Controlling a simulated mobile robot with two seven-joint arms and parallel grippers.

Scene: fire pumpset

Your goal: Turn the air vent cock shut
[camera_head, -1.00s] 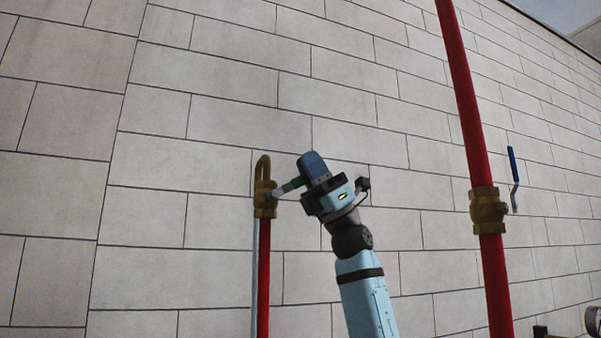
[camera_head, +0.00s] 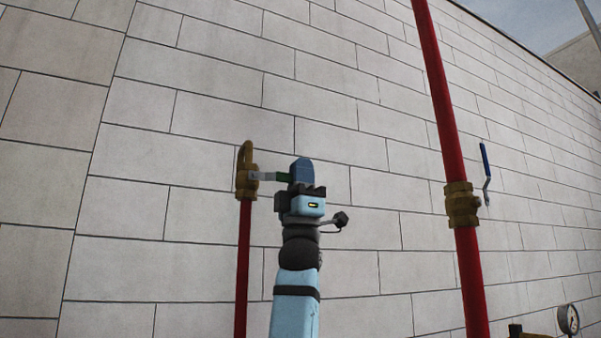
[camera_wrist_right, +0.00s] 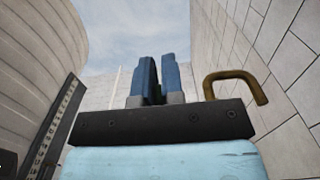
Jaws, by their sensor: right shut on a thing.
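The air vent cock (camera_head: 247,182) is a brass body with a hooked outlet, on top of a thin red pipe at left centre in the head view. Its lever (camera_head: 267,176) is a grey flat bar with a green grip, pointing right and about level. My right gripper (camera_head: 302,172) is beside the cock on its right, with its blue fingers shut on the green end of the lever. In the right wrist view the two blue fingers (camera_wrist_right: 157,78) stand close together with a dark green bit between them. The brass hooked outlet (camera_wrist_right: 236,84) is to their right. My left gripper is not in view.
A thicker red pipe (camera_head: 447,110) with a brass valve (camera_head: 462,205) and a blue-handled lever (camera_head: 486,165) stands to the right. A gauge (camera_head: 568,319) is at the lower right. A pale block wall (camera_head: 340,150) is behind everything. The space between the pipes is clear apart from my arm.

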